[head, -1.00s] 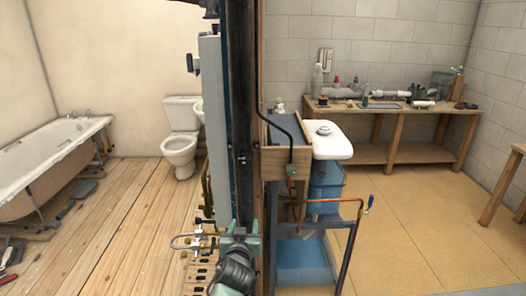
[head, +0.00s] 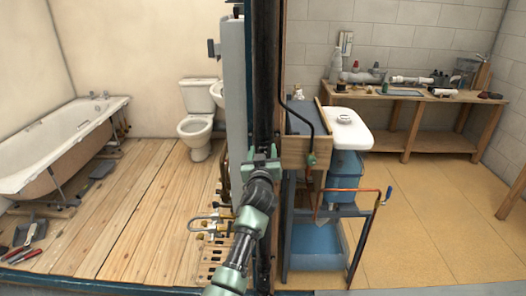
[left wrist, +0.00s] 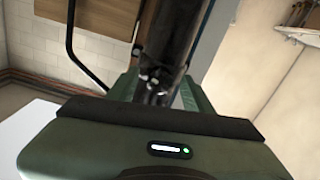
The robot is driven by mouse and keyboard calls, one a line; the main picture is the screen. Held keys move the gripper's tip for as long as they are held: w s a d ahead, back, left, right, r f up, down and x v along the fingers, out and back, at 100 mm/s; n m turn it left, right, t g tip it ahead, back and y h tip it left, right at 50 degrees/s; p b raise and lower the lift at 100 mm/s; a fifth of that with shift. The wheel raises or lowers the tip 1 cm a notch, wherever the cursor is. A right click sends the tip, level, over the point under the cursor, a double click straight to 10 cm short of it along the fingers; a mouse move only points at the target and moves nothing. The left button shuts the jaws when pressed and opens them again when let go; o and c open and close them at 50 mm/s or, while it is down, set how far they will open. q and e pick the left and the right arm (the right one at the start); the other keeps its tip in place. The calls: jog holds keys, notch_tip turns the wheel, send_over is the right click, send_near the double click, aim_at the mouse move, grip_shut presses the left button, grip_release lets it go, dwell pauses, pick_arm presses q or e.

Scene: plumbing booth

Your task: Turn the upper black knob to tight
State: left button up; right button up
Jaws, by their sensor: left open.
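My left arm rises from the bottom of the head view, and its green gripper (head: 262,160) is in front of the dark upright post (head: 265,75). In the left wrist view, the open left gripper (left wrist: 158,88) points at the post (left wrist: 176,35), with small dark fittings (left wrist: 150,75) showing between its fingers. I cannot tell whether one of these is the upper black knob, or whether the gripper touches them. A small dark fitting (head: 211,48) juts from the left side of the grey panel (head: 234,70); I cannot tell whether it is a knob. My right gripper is out of view.
Brass and copper pipework (head: 215,225) sits low, left of the post. Bath (head: 50,160) and toilet (head: 197,125) stand left.

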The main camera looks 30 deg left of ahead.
pick_arm(q)
jog(key=shift+c, duration=0.3)
grip_shut()
jog(key=shift+m, duration=0.3)
jog(key=m, duration=1)
jog(key=shift+m+p, duration=0.55)
jog(key=shift+m, duration=1.15)
jog(key=shift+d+f, duration=0.1)
